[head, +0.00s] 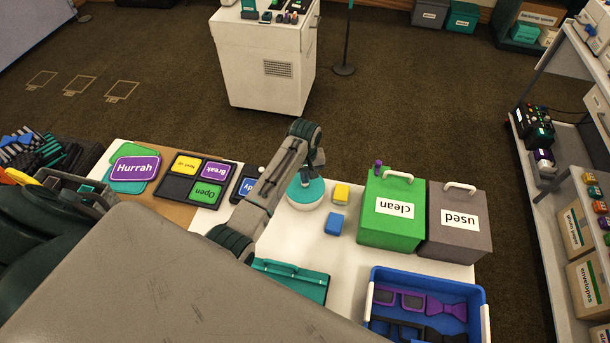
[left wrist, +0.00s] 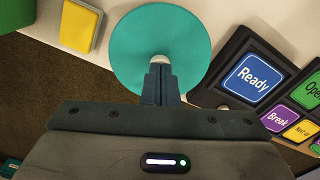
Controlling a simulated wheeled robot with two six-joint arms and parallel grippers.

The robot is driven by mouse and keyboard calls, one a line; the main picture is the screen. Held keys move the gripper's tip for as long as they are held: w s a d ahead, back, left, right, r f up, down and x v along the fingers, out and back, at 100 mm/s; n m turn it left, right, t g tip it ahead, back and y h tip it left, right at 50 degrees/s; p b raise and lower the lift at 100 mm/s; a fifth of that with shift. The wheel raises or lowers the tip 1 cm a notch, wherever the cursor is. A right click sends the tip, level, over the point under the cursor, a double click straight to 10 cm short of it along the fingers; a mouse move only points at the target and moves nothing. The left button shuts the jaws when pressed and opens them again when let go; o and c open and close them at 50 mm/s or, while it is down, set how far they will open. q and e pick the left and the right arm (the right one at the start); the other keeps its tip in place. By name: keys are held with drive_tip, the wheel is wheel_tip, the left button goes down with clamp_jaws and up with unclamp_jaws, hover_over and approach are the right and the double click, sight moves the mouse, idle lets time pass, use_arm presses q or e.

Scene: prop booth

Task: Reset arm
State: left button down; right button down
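My left gripper (head: 308,174) points down over a round teal-topped thing with a white base (head: 305,198). In the left wrist view its two dark fingers (left wrist: 160,84) lie together, shut, in front of the teal disc (left wrist: 190,40). A small pale knob (left wrist: 160,59) shows at the disc's middle, just past the fingertips. I cannot tell whether the fingers touch it. No object shows between the fingers. My right gripper is in neither view.
Beside the disc are a yellow block (head: 341,193) and a blue block (head: 334,224). Green "clean" (head: 395,235) and grey "used" (head: 455,240) boxes stand right. A blue tray (head: 478,297) holds props. A "Ready" sign (left wrist: 253,79) and card frame (head: 177,191) lie left.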

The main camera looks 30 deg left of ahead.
use_arm(q)
drive_tip(key=shift+r+p, duration=1.3)
drive_tip(key=shift+r, duration=2.2)
drive_tip(key=shift+f, duration=0.1)
